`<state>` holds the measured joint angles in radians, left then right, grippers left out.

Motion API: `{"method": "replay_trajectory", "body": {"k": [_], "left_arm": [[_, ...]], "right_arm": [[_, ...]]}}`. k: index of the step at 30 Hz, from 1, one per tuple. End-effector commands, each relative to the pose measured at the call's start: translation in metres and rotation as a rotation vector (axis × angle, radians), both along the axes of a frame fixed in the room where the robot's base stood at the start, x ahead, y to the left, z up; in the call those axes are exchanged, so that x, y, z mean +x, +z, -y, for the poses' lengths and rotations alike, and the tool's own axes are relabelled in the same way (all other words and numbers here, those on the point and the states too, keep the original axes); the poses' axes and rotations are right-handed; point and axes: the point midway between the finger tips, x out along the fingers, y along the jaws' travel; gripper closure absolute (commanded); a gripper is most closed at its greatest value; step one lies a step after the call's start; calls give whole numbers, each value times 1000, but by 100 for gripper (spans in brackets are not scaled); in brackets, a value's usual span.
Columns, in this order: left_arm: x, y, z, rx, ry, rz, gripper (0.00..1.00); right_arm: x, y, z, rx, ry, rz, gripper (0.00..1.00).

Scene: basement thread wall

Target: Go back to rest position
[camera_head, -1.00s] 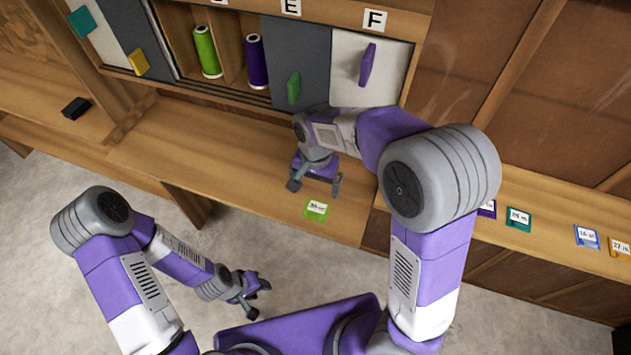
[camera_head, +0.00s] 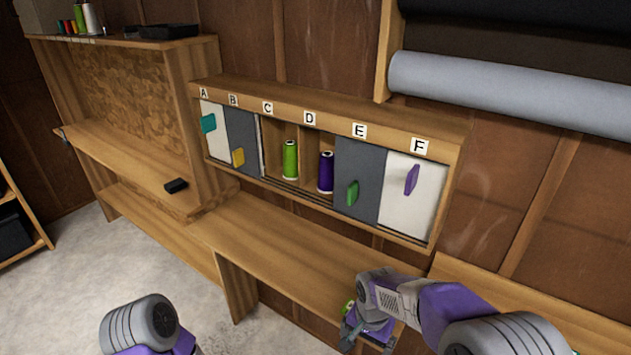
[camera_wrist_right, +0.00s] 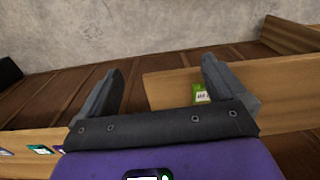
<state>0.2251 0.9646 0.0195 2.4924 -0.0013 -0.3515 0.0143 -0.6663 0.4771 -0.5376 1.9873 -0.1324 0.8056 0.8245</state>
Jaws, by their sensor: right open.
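My right gripper (camera_head: 368,342) is low over the front of the wooden bench (camera_head: 290,250), below the cabinet in the head view. In the right wrist view its two fingers (camera_wrist_right: 160,76) are spread apart with nothing between them.
A wall cabinet (camera_head: 310,109) has doors A to F. Green (camera_head: 290,160) and purple (camera_head: 326,172) spools stand in its open middle. A black box (camera_head: 176,186) lies on the left bench. Rolls (camera_head: 510,95) hang upper right. Floor is clear at left.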

Motion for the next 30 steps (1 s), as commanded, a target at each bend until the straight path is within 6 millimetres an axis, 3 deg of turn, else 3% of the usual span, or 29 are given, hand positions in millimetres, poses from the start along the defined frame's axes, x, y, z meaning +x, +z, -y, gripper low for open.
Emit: {"method": "replay_trajectory", "body": {"k": [11, 14, 18, 24, 30], "left_arm": [[1, -1, 0, 0, 0, 2, 57], [1, -1, 0, 0, 0, 2, 57], [1, -2, 0, 1, 1, 3, 57], [1, -2, 0, 0, 0, 2, 57], [1, -2, 0, 0, 1, 2, 57]], "right_arm": [[-27, -115, 8, 88, 154, -18, 2], [-48, -154, 9, 135, 201, -19, 2], [-92, -208, 2, 227, 266, 3, 2], [-135, -239, -13, 315, 309, 69, 2], [-146, -244, -19, 336, 322, 106, 2]]}}
